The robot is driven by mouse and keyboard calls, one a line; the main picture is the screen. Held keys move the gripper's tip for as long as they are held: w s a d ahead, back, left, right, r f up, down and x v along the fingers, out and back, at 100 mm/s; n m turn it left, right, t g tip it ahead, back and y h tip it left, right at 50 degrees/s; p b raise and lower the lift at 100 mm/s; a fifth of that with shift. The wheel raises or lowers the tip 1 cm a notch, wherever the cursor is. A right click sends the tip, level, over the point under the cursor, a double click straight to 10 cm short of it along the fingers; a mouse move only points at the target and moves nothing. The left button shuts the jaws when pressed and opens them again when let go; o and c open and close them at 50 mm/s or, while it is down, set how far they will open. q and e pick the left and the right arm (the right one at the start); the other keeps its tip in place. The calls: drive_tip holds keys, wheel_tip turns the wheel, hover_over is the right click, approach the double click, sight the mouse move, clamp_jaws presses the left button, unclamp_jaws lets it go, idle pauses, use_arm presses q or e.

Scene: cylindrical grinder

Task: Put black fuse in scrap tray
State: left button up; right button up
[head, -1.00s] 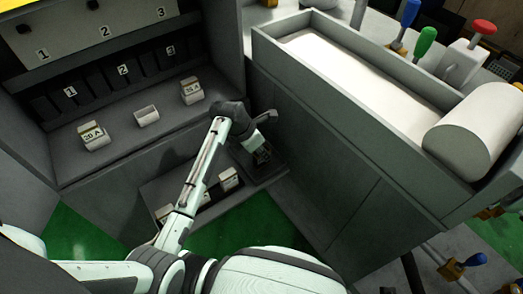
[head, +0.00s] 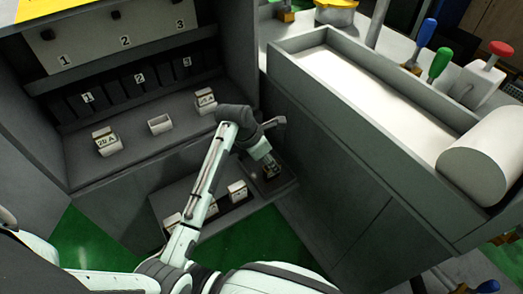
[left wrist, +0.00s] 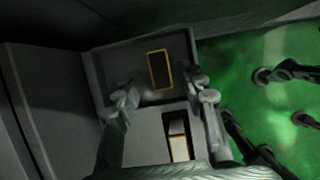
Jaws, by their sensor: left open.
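A black block with a yellow rim, which looks like the black fuse (left wrist: 160,69), lies flat in a grey square tray compartment (left wrist: 112,62) in the left wrist view. I cannot tell from any label whether this is the scrap tray. My left gripper (left wrist: 165,100) is open, with one finger on each side of the compartment and the block lying between and beyond the fingertips. In the head view my left gripper (head: 268,165) points down over the dark compartment at the right end of the low shelf, largely hiding the block. My right gripper is not in view.
White-topped fuses (head: 237,190) stand on the low shelf left of the compartment. On the upper ledge are a 20 A fuse (head: 107,142), a small white holder (head: 160,124) and another fuse (head: 205,101). The grey machine cabinet (head: 345,150) rises close at right.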

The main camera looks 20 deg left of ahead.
use_arm(q)
drive_tip(key=v, duration=0.8)
drive_tip(key=shift+r, duration=0.2)
drive_tip(key=shift+s, duration=0.15)
